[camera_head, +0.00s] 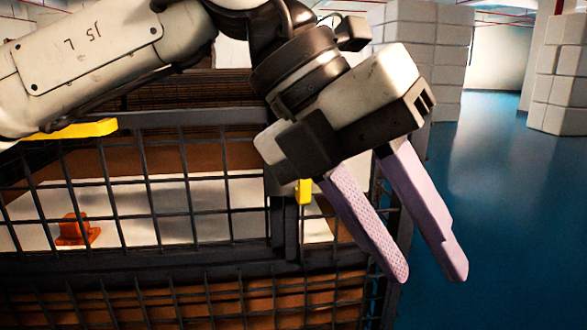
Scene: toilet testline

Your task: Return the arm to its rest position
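My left gripper (427,275) shows large in the middle right of the head view, at the end of my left arm, which comes in from the upper left. Its two long pale purple fingers point down and to the right. There is a clear gap between them, and nothing is held. The gripper hangs in front of the right corner of a dark wire cage. I cannot tell whether the fingers touch the cage. My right gripper is not in this view.
The wire cage (150,260) with yellow clips fills the left and lower part. Inside it, an orange object (76,230) rests on a pale surface (175,205). White block pillars (430,45) stand behind. The blue floor (510,230) at the right is clear.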

